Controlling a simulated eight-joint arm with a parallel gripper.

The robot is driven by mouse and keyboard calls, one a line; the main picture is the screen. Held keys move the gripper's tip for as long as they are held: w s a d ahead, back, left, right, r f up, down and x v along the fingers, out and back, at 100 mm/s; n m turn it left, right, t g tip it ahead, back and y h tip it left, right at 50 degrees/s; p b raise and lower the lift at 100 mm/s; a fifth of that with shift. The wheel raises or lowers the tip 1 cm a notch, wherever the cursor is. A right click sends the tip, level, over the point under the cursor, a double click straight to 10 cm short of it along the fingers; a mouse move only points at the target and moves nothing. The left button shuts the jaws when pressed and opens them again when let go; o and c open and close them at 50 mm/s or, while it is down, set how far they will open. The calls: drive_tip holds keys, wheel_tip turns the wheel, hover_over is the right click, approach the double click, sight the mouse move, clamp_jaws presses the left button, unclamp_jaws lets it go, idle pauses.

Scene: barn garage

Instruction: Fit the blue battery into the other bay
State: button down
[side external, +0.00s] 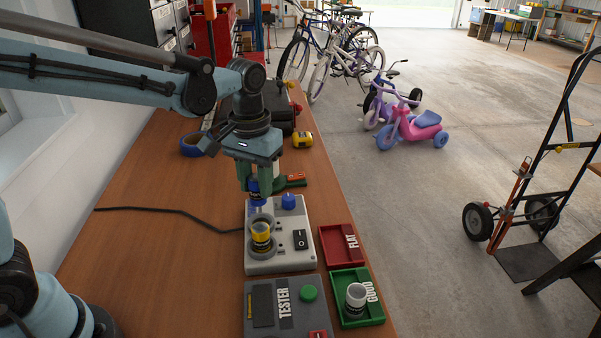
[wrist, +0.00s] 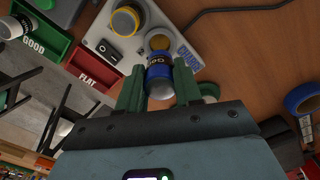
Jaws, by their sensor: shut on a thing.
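My gripper (side external: 255,183) points down over the far end of the white charger (side external: 285,262). Its green fingers, also in the wrist view (wrist: 159,88), are shut on the blue battery (wrist: 159,70), which also shows in the side view (side external: 253,187). The battery is roughly upright, beside the open round bay (wrist: 158,41) in the wrist view; its exact height over the charger is hard to tell. A yellow battery (side external: 261,232) stands in the nearer bay.
A red FLAT tray (side external: 333,253) and a green GOOD tray (side external: 376,312) holding a white battery (side external: 355,298) lie right of the charger. A grey tester (side external: 263,325) is in front. Blue tape (side external: 190,146) and a yellow tape measure (side external: 302,140) lie behind. A black cable (side external: 165,211) runs left.

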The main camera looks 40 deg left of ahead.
sight(258, 204)
drive_tip(key=shift+f, duration=2.8)
drive_tip(key=shift+f, duration=0.55)
drive_tip(key=c, duration=1)
unclamp_jaws()
drive_tip(key=shift+c, duration=0.2)
drive_tip(key=shift+r, duration=5.5)
drive_tip(key=s+a+f+m+t, duration=0.2)
drive_tip(key=s+a+t, duration=0.2)
drive_tip(key=s+t, duration=0.3)
drive_tip(key=shift+s+f, duration=0.2)
drive_tip(key=shift+s, duration=0.95)
